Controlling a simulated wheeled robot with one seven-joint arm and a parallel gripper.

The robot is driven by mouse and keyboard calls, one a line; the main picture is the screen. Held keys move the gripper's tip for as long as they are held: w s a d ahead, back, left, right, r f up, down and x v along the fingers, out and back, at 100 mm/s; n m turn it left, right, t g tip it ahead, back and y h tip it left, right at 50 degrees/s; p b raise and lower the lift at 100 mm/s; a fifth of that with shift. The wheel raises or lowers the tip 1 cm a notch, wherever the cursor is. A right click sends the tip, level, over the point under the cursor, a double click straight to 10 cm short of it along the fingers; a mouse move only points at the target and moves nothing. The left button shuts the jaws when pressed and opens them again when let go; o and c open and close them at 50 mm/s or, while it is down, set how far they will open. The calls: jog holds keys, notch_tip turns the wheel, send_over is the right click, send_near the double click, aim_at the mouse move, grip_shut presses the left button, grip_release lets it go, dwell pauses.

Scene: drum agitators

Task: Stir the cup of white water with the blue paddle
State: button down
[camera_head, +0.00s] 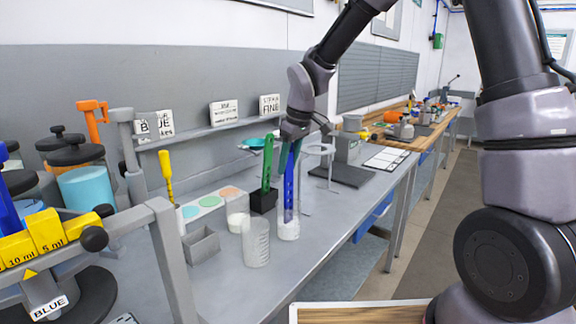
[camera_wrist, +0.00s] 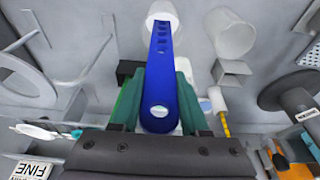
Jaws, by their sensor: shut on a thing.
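My gripper (camera_head: 290,150) is shut on the blue paddle (camera_head: 288,185), which hangs nearly upright from it. In the wrist view the blue paddle (camera_wrist: 160,65) lies between the green fingers of my gripper (camera_wrist: 161,85); its holed end points away from me. The paddle's lower end overlaps the clear cup of white water (camera_head: 288,230) and appears to be inside it. The cup shows in the wrist view (camera_wrist: 161,8) at the paddle's far end. The white liquid hides the paddle's very tip.
A clear beaker (camera_head: 256,245) stands close left of the cup. A black holder (camera_head: 262,201) with a green paddle (camera_head: 267,160) is just behind. A grey bin (camera_head: 201,246), a strip of coloured wells (camera_head: 210,200) and a ring stand (camera_head: 320,150) are nearby. The bench front right is clear.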

jog(key=shift+r, duration=6.85)
